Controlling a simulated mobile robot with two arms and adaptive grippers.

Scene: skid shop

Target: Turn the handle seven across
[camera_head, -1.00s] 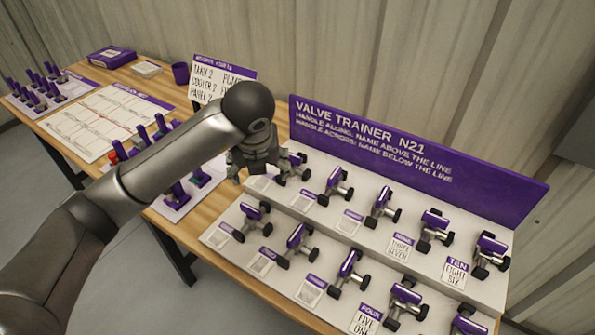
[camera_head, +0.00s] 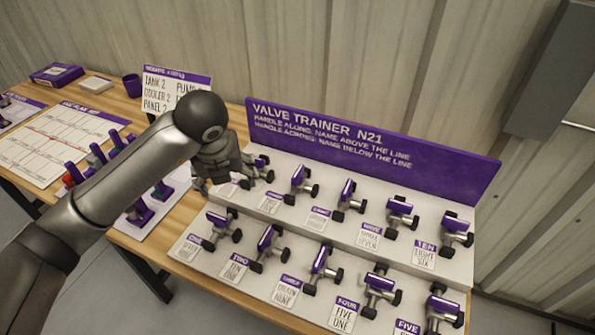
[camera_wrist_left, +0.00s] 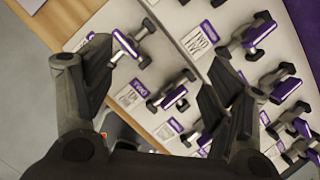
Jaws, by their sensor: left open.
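The valve trainer (camera_head: 372,158) is a white two-step stand with a purple back board and two rows of purple-handled valves. No card reading SEVEN as its title is legible. In the back row, the second valve from the left (camera_head: 300,184) has a card (camera_head: 270,203) too small to read. The fourth valve's card (camera_head: 369,237) reads "three" over "seven". My left gripper (camera_head: 218,180) is open and empty beside the leftmost back-row valve (camera_head: 263,168), partly covering that end. In the left wrist view its spread fingers (camera_wrist_left: 160,62) hang over the stand. My right gripper is not shown.
Front-row valves (camera_head: 321,268) stand close together on the lower step. Left of the stand are a board with several upright handles (camera_head: 140,213), a chart (camera_head: 60,140), a sign (camera_head: 172,85) and a purple cup (camera_head: 132,85). A grey wall box (camera_head: 548,70) is at right.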

